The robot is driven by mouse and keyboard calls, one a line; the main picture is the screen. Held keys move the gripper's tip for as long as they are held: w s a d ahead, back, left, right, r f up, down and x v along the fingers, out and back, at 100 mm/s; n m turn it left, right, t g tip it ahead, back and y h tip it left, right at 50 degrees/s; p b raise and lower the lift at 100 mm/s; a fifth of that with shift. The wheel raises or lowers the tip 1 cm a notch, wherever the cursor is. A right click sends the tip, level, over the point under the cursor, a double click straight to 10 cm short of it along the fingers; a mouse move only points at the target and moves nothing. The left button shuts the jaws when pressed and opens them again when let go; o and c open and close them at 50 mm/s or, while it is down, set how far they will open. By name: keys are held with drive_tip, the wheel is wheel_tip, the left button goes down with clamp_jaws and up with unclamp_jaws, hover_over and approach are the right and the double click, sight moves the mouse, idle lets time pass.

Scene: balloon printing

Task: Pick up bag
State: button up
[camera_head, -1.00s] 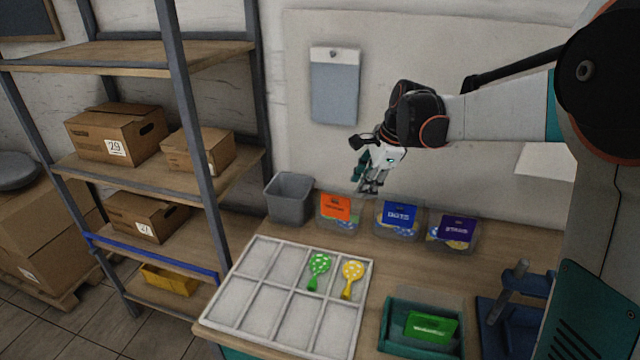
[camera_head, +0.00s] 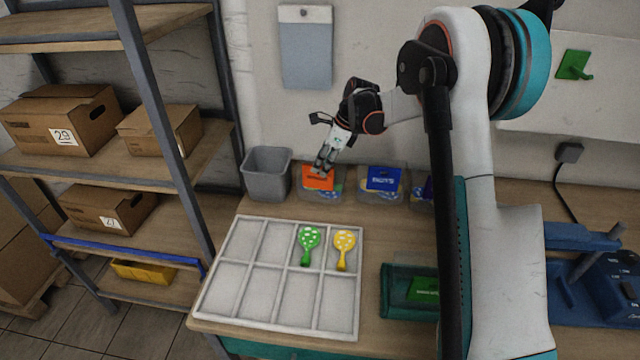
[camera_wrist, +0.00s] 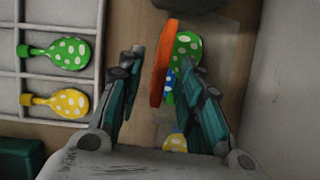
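My gripper (camera_head: 322,168) is at the orange-labelled clear container (camera_head: 333,194) by the back wall. In the wrist view its open fingers (camera_wrist: 163,60) stand on either side of the upright orange label (camera_wrist: 160,75); contact is unclear. Green, blue and yellow dotted shapes show beside the label, partly behind the right finger. A blue-labelled clear container (camera_head: 379,198) stands to the right, and a purple-labelled one is mostly hidden by my arm. A green packet (camera_head: 424,289) lies in the dark green tray (camera_head: 395,312). I cannot tell which item is the bag.
A grey bin (camera_head: 267,176) stands left of the containers. A white divided tray (camera_head: 228,290) holds a green dotted balloon shape (camera_head: 308,242) and a yellow one (camera_head: 344,246). A blue device (camera_head: 590,285) is at the right, shelving at the left.

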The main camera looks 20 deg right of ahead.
sight(318, 188)
drive_tip(key=shift+d+b+x, duration=0.15)
drive_tip(key=shift+b+x, duration=0.3)
drive_tip(key=shift+x, duration=1.1)
drive_tip(key=shift+d+b+x, duration=0.1)
drive_tip(key=shift+b+x, duration=0.35)
drive_tip(key=shift+x, duration=1.15)
clamp_jaws()
